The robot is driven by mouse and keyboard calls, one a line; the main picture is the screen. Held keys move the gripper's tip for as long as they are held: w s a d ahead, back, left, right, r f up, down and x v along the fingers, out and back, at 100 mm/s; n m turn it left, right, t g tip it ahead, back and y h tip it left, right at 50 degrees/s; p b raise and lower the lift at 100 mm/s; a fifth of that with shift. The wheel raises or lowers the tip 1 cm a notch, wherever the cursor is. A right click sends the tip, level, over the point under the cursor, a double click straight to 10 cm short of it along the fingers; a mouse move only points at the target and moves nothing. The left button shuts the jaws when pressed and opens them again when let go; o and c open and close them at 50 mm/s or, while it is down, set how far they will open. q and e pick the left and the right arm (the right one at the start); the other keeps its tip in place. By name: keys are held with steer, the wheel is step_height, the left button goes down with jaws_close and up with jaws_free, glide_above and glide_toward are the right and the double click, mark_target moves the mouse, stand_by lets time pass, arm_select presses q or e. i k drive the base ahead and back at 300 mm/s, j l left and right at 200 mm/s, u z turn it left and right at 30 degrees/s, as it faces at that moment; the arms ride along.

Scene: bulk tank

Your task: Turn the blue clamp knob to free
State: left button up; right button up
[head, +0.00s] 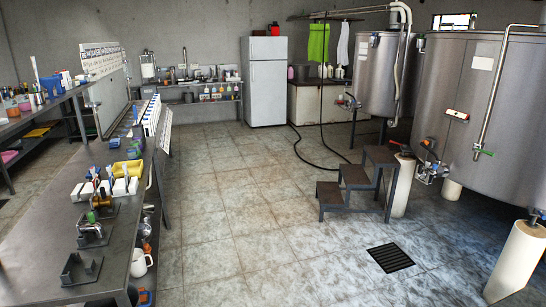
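I cannot pick out a blue clamp knob for certain. A small blue part (115,169) shows among the items on the long bench at the left, too small to identify. Small clamp-like fixtures stand nearer on that bench: one with a brass and green piece (101,198), one with a metal piece (90,232), and an empty dark one (82,269). A large steel tank (490,110) at the right has a valve with orange and green handles (430,160). Neither of my grippers is in view.
The long dark bench (40,250) runs along the left, with a yellow tray (126,169) on it. Steps (345,187) stand before the tanks. A drain grate (390,258) lies in the floor. A white fridge (265,82) stands at the back. The middle floor is clear.

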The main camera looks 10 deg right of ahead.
mark_target(435, 166)
steer(key=i+l+z, duration=0.1)
steer(key=i+z, duration=0.35)
steer(key=i, duration=0.3)
steer(key=i+j+z, duration=0.2)
steer(key=i+z, duration=0.3)
steer(key=i, duration=0.25)
steer(key=i+l+z, duration=0.15)
steer(key=i+z, duration=0.3)
steer(key=i+j+z, duration=0.1)
steer(key=i+z, duration=0.35)
steer(key=i, duration=0.25)
steer(key=i+j+z, duration=0.25)
steer(key=i+z, duration=0.15)
steer(key=i, duration=0.15)
steer(key=i+z, duration=0.35)
steer(key=i, duration=0.3)
